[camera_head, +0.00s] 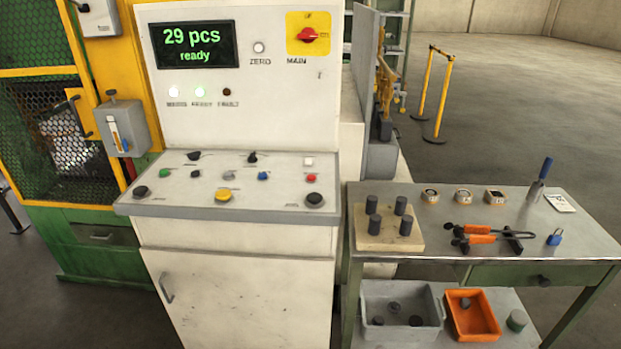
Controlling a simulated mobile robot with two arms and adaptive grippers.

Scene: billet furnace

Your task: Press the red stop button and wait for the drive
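A small red button (311,178) sits at the right of the sloped desk of the control console (165,205). The display (195,46) reads "29 pcs ready" in green. A red rotary switch (307,36) on a yellow plate is labelled MAIN. Neither of my grippers is in view.
A yellow mushroom button (223,195) and several small knobs share the desk. A metal table (450,262) at right bears a block with dark cylinders (389,232) and orange-handled tongs (480,236). A grey bin (405,335) and orange bin (474,328) stand below.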

